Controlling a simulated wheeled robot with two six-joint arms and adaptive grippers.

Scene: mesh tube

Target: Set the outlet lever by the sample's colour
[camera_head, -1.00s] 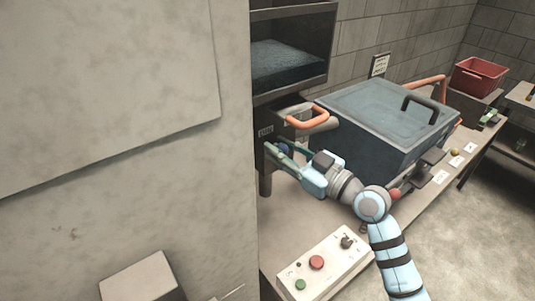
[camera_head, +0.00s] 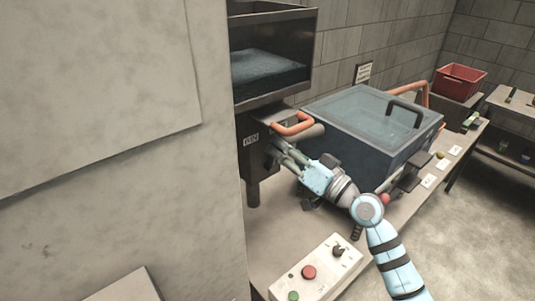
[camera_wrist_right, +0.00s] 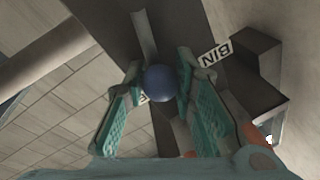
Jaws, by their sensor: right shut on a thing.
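My right gripper (camera_head: 283,155) is at the dark outlet housing (camera_head: 258,165), below an orange handle. In the right wrist view its fingers are closed around a blue ball knob (camera_wrist_right: 160,82), with a grey rod (camera_wrist_right: 145,35) behind it. The fingers hide the knob in the head view. A BIN label (camera_wrist_right: 214,55) sits right of the knob in the wrist view. Another label (camera_wrist_right: 143,99) is mostly hidden behind the knob. A label (camera_head: 251,139) also shows on the housing in the head view. My left gripper is out of view. I cannot make out a sample for certain.
A lidded blue-grey box (camera_head: 365,125) stands right of the housing, close to my arm. A control box (camera_head: 318,268) with red and green buttons lies in front. A red crate (camera_head: 460,80) is at the back right. A concrete wall (camera_head: 110,150) fills the left.

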